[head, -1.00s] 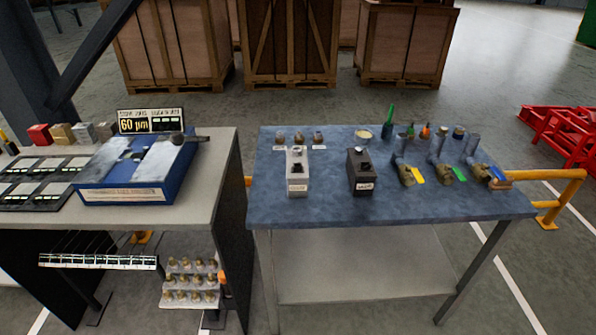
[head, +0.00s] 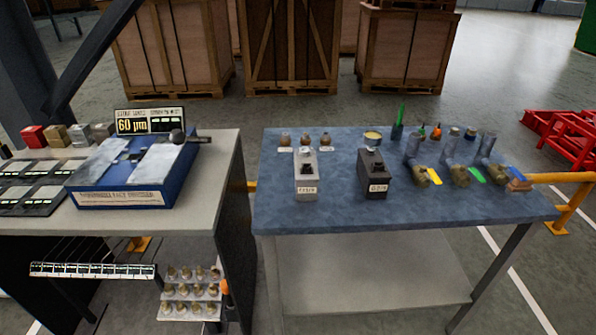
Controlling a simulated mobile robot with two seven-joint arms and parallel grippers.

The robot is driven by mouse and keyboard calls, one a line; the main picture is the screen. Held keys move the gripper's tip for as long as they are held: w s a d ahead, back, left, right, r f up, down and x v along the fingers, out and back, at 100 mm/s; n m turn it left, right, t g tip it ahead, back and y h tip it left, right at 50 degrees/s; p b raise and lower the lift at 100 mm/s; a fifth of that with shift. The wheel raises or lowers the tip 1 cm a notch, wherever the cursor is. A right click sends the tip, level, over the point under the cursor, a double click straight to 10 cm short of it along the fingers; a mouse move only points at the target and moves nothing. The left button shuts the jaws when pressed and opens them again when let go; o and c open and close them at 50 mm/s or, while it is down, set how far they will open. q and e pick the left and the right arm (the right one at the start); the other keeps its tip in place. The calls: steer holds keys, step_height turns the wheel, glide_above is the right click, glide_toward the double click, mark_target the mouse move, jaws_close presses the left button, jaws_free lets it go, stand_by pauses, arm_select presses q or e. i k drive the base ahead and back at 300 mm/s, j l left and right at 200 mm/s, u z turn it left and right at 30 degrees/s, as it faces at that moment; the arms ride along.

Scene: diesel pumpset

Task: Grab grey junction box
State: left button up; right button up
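A light grey box (head: 306,172) with a small label on its front stands upright on the blue-topped table (head: 330,215), left of centre. A dark, nearly black box (head: 373,172) of similar shape stands to its right, with a gap between them. The light grey one fits the name grey junction box better; the labels are too small to read. Neither of my grippers shows in the head view.
Small knobs (head: 305,138) sit behind the light box. Several fittings with coloured tags (head: 460,173) fill the table's right side. A grey bench (head: 215,200) with a blue gauge unit (head: 135,172) stands left, across a narrow gap. Wooden crates (head: 290,48) stand behind.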

mark_target(307, 173)
steer(key=i+j+z, duration=0.2)
steer(key=i+j, duration=0.15)
steer(key=j, duration=0.25)
steer(key=i+j+z, duration=0.1)
steer(key=j, duration=0.2)
steer(key=i+j+z, duration=0.1)
steer(key=i+j, duration=0.1)
steer(key=j, duration=0.1)
